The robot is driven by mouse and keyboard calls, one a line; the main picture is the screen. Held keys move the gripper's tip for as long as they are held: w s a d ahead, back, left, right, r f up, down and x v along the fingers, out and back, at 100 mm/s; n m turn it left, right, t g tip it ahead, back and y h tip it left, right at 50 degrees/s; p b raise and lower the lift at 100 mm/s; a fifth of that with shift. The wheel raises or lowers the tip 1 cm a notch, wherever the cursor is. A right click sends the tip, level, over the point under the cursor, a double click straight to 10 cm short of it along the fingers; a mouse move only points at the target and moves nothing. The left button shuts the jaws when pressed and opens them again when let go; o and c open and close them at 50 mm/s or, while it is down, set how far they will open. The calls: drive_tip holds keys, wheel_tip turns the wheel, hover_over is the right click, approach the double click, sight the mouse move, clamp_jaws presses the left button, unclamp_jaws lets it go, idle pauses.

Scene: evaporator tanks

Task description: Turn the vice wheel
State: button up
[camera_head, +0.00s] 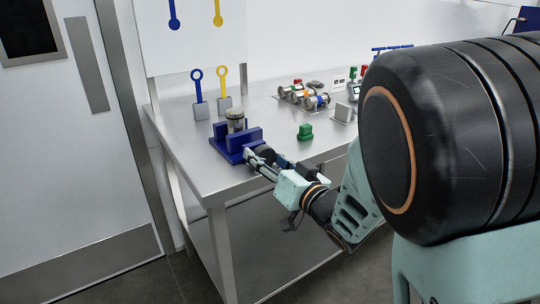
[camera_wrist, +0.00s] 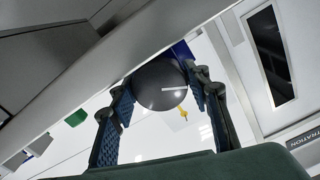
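The blue vice (camera_head: 229,146) stands near the left front edge of the metal table, with a silver cylinder (camera_head: 235,121) upright between its jaws. Its dark round wheel (camera_head: 266,153) is on the side facing my arm. In the wrist view the wheel (camera_wrist: 160,86) is a dark grey disc with a short white line on it. My gripper (camera_head: 262,163) is at the wheel. In the wrist view its blue-padded fingers (camera_wrist: 160,90) are spread wide, one on each side of the disc. I cannot tell whether the pads touch its rim.
A green block (camera_head: 305,131) and a grey block (camera_head: 343,112) stand right of the vice. Several spools (camera_head: 303,95) lie farther back. Blue and yellow ringed tools (camera_head: 197,85) stand in grey blocks behind the vice. The table (camera_head: 275,125) has bare room between them.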

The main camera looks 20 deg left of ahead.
drive_tip(key=c, duration=0.6)
drive_tip(key=shift+b, duration=0.35)
drive_tip(key=n+b, duration=0.4)
drive_tip(key=n, duration=0.1)
drive_tip(key=shift+f+b, duration=0.2)
drive_tip(key=shift+b, duration=0.1)
drive_tip(key=shift+r+n+b, duration=0.1)
drive_tip(key=shift+n+b, duration=0.9)
drive_tip(key=shift+n, duration=0.3)
drive_tip(key=shift+r, duration=0.1)
drive_tip(key=o, duration=1.2)
